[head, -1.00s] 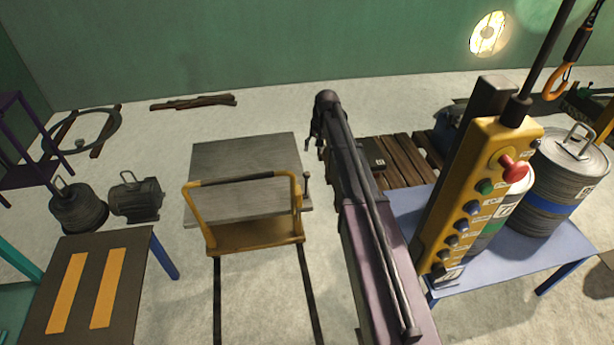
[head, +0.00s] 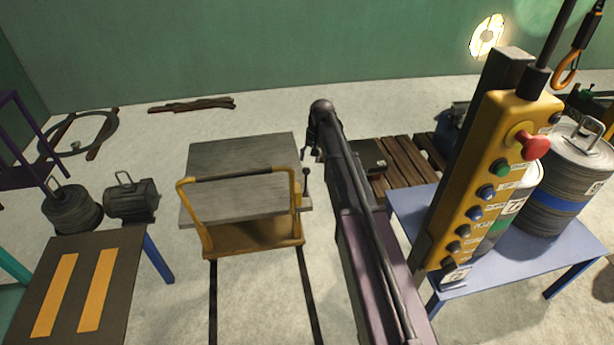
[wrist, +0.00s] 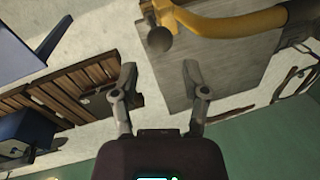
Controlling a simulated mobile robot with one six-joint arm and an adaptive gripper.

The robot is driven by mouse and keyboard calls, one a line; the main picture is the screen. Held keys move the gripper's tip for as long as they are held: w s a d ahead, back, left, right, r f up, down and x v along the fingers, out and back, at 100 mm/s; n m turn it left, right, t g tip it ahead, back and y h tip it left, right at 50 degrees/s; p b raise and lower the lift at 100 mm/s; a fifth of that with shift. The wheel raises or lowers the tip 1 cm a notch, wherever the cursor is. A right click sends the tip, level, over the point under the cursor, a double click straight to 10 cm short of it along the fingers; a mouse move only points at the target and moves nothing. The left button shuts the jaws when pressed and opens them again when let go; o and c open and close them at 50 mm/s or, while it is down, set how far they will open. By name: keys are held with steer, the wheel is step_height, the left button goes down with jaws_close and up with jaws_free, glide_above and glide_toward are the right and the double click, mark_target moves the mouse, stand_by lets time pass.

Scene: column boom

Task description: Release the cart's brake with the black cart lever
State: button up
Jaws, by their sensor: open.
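The cart has a grey deck (head: 240,160) and a yellow push frame (head: 250,240), and stands left of centre in the head view. The black cart lever (head: 306,182) stands upright at the cart's right side. In the wrist view its dark round knob (wrist: 160,38) shows just beyond my fingertips, beside the yellow handle (wrist: 225,24) and cart deck (wrist: 205,70). My gripper (wrist: 159,76) is open and empty, and the knob lines up with the gap between its fingers. In the head view my gripper (head: 311,145) is small, partly hidden by my arm, just above the lever.
A yellow button pendant (head: 485,180) hangs at the right, before a blue table (head: 530,255) with drums. A wooden pallet (head: 400,165) lies right of my arm. A striped table (head: 75,290) stands front left. Rails (head: 308,295) run from the cart towards me.

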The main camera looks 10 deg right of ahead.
mark_target(307, 168)
steer(key=shift+w+a+f+b, duration=0.1)
steer(key=shift+a+f+b, duration=0.1)
steer(key=shift+f+b, duration=0.9)
steer(key=shift+a+f+b, duration=0.25)
steer(key=shift+f+b, duration=0.7)
steer(key=shift+f, duration=0.2)
steer(key=shift+w+a+f+b, duration=0.1)
steer(key=shift+a+f+b, duration=0.1)
steer(key=shift+f+b, duration=0.9)
